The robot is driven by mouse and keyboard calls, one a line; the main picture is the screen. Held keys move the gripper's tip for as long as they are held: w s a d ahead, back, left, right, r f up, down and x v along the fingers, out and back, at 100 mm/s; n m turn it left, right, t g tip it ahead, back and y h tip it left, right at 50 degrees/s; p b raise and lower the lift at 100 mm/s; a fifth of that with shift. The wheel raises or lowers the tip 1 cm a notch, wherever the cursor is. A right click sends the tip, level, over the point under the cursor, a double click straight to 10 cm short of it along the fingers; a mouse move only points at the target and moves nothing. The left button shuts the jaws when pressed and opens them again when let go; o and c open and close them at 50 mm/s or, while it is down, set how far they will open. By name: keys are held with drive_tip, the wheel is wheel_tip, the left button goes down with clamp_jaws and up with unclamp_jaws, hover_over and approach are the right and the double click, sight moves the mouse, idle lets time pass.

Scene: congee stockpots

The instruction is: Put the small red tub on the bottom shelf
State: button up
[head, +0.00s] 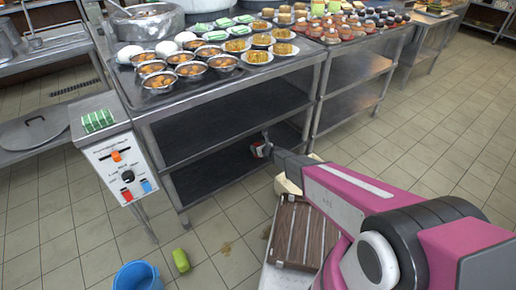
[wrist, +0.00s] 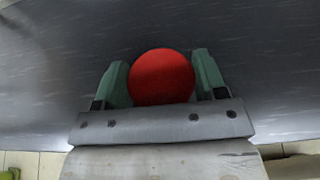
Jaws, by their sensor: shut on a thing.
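The small red tub (wrist: 162,77) shows in the wrist view as a round red top between the two green fingertips of my gripper (wrist: 162,82). My gripper is shut on it. In the head view my gripper (head: 262,148) reaches in at the front of the steel table's lower shelves, and only a little of the red tub shows there. The dark bottom shelf (head: 215,180) lies below and around it, with a middle shelf (head: 200,125) above. In the wrist view a dark grey shelf surface (wrist: 270,60) fills the background. I cannot tell whether the tub touches it.
Bowls and plates of food (head: 190,68) crowd the table top. The visible shelf parts look bare. A control box (head: 122,165) stands at the left. A blue bucket (head: 138,276) and a green object (head: 180,260) are on the floor.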

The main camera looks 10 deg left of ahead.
drive_tip(key=shift+f, duration=0.4)
drive_tip(key=o, duration=1)
